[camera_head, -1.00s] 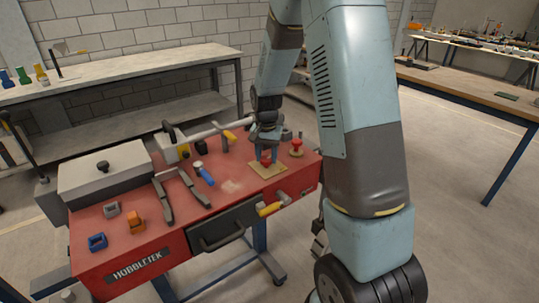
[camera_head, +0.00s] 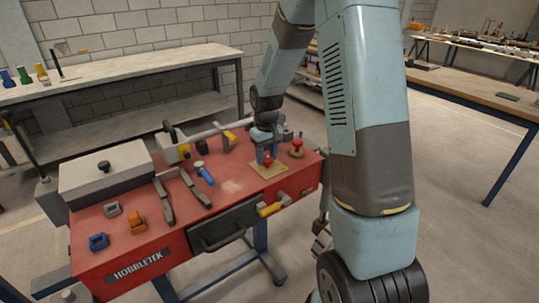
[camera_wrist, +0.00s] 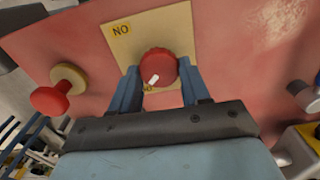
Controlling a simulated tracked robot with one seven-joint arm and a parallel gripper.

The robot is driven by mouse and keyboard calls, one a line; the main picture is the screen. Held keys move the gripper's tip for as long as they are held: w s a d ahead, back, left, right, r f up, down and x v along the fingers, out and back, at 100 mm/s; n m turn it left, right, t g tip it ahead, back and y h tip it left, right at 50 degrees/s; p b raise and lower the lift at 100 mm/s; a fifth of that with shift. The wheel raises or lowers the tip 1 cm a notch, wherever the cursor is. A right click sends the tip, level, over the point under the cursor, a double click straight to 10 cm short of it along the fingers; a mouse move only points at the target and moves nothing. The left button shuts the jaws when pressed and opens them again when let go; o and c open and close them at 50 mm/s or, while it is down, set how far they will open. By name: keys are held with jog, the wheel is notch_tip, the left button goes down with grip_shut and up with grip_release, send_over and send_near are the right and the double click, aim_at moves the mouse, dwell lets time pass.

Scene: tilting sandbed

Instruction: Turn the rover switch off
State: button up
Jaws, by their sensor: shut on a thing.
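The rover switch is a round red knob (camera_wrist: 158,68) with a white pointer mark, on a yellowish square plate (camera_wrist: 165,25). The plate has a "NO" label near one corner and another, partly hidden label beside the knob. In the wrist view my gripper (camera_wrist: 160,74) has its two blue fingers on either side of the knob, shut on it. The white mark points down and to the left there. In the head view my gripper (camera_head: 266,158) reaches down onto the knob (camera_head: 268,162) and its plate (camera_head: 268,172) on the red bench top.
A red mushroom-shaped button (camera_head: 297,147) stands close beside the plate. A yellow handle (camera_head: 270,209) sticks out in front.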

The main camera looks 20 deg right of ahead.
aim_at(267, 158)
jog(key=shift+n, duration=0.4)
jog(key=o, duration=1.1)
jog(key=shift+c, duration=0.2)
jog(key=shift+r, duration=0.1)
notch_tip(267, 158, up, 14)
jog(key=shift+f, duration=0.25)
